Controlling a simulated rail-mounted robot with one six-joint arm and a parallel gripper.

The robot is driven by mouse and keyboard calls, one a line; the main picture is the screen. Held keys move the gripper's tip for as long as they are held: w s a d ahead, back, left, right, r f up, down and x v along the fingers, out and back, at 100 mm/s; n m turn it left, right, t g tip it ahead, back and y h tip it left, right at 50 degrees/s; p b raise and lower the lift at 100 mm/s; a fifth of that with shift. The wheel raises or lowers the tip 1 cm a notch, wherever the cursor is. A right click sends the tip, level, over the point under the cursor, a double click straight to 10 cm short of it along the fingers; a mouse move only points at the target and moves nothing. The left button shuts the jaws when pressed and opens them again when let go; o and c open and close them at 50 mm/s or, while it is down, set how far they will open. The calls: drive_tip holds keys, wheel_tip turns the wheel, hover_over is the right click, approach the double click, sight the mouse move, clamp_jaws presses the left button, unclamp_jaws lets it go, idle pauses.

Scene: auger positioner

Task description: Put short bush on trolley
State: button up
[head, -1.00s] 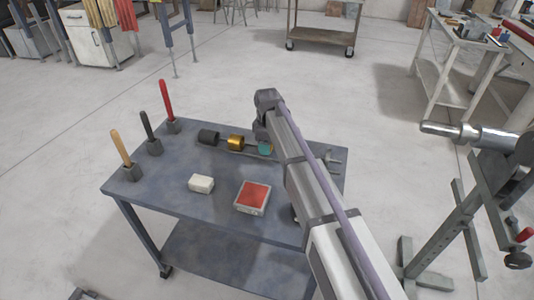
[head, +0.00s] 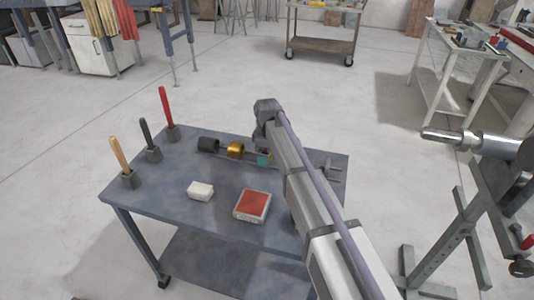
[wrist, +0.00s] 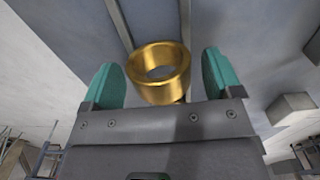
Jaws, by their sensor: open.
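A gold ring-shaped bush (head: 235,149), which looks like the short bush, is at the back of a blue-grey wheeled trolley (head: 170,190). My gripper (head: 264,159) is over the trolley, just right of the gold bush. In the wrist view my gripper (wrist: 160,82) has its teal fingers wide apart. The gold bush (wrist: 173,90) appears between them, its open bore visible. I cannot tell that either finger touches it.
Three upright handled tools, including a red one (head: 166,108), stand at the trolley's left. A white block (head: 200,191) and a red-topped box (head: 252,205) lie near the front. A metal stand with a spindle (head: 480,142) is at right. Another cart (head: 322,45) is behind.

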wheel_tip(320, 180, up, 12)
drive_tip(key=p, duration=1.2)
drive_tip(key=s+d+m, duration=0.8)
drive_tip(key=s+d, duration=0.3)
drive_tip(key=s, duration=0.3)
drive_tip(key=s+d+m, duration=0.7)
drive_tip(key=s+d, duration=0.3)
drive_tip(key=s, duration=0.4)
drive_tip(key=r+p, duration=0.2)
drive_tip(key=r, duration=0.1)
drive_tip(key=r+p, duration=0.1)
drive_tip(key=p, duration=0.1)
drive_tip(key=shift+w+r, duration=0.35)
